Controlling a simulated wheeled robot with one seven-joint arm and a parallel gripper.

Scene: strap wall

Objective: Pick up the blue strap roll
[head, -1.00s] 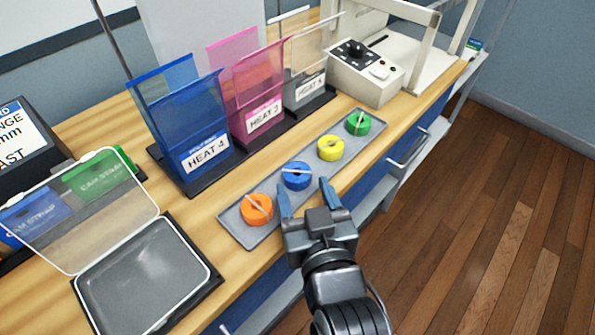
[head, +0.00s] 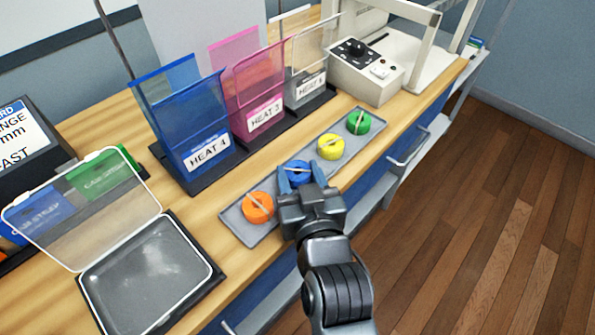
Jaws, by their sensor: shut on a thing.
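The blue strap roll (head: 297,169) sits in the grey tray (head: 238,229), between the orange roll (head: 258,207) and the yellow roll (head: 331,147). My gripper (head: 299,178) reaches over the tray's front edge, with one blue finger on each side of the blue roll, shut on it. The fingers and gripper body hide the roll's near part. The roll appears still down at tray level; I cannot tell whether it touches the tray floor.
A green roll (head: 359,123) lies at the tray's far end. Behind stand file holders, one labelled HEAT 4 (head: 207,153). An open clear-lidded box (head: 150,278) is at left. A white control box (head: 367,72) stands beyond the tray.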

